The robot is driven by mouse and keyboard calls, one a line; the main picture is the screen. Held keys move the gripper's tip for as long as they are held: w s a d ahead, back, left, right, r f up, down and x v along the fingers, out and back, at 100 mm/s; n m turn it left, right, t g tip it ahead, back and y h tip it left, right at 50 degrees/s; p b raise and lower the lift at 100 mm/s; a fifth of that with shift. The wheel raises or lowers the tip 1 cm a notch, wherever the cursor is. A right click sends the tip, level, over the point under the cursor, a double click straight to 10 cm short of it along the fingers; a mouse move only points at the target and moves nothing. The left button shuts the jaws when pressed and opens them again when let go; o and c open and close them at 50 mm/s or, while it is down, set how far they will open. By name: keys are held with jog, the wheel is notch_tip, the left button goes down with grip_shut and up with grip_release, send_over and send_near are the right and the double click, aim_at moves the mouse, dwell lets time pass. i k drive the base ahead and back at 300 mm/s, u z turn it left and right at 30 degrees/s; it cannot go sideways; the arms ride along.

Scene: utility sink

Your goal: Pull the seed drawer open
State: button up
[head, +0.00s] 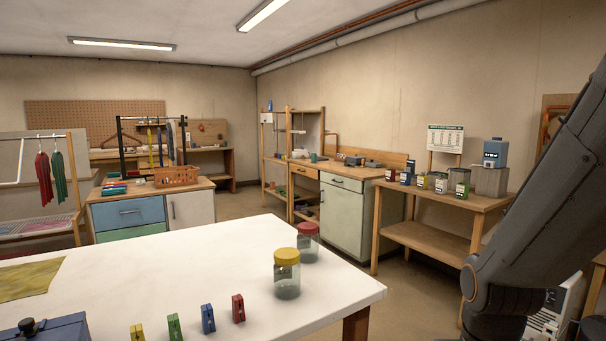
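No drawer in view carries a readable seed label, so I cannot tell which is the seed drawer. A blue drawer (129,212) with a bar handle sits in the cabinet at left and looks shut. A green drawer (131,235) is below it, partly hidden by the white table. A pale drawer (341,182) tops the grey-green cabinet by the back right wall and looks shut. A small wooden drawer (304,171) is left of it. My arm rises at the right edge, far from these drawers; my gripper is out of view.
A white table (190,265) fills the foreground, holding a yellow-lidded jar (287,274), a red-lidded jar (308,242) and several coloured clips. A wooden bench (430,236) stands at right with several tins. Open floor (405,285) lies between table and bench.

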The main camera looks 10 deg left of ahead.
aim_at(312, 172)
jog(key=z, duration=0.5)
jog(key=i, duration=3.75)
jog(key=u, duration=1.85)
jog(key=i, duration=4.55)
jog(key=z, duration=0.15)
